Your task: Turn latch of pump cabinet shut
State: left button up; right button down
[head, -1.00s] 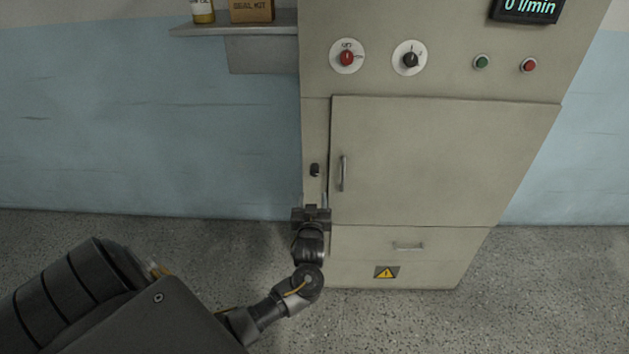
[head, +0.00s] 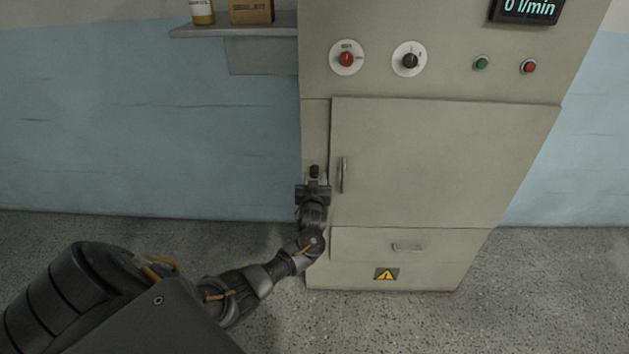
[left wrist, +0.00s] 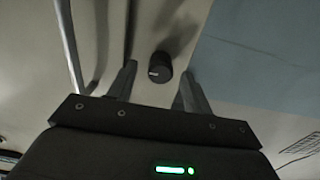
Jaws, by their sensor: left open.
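The beige pump cabinet (head: 450,150) stands ahead with its door closed or nearly so. Its latch (head: 314,171) is a small black knob on the narrow strip left of the door handle (head: 343,174). In the left wrist view the latch (left wrist: 160,67) is a round black knob with a pale mark on its face. My left gripper (head: 313,179) is open just below the latch in the head view. In the left wrist view the fingers of my left gripper (left wrist: 156,88) stand apart on either side of the knob's line, not touching it. My right gripper is out of view.
Above the door are a red knob (head: 346,58), a black knob (head: 409,59), green and red buttons and a display (head: 526,9). A shelf (head: 240,30) with a bottle and a box juts out at upper left. The floor is clear.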

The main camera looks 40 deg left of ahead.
pick_arm(q)
jog(key=c, duration=1)
jog(key=shift+o, duration=0.2)
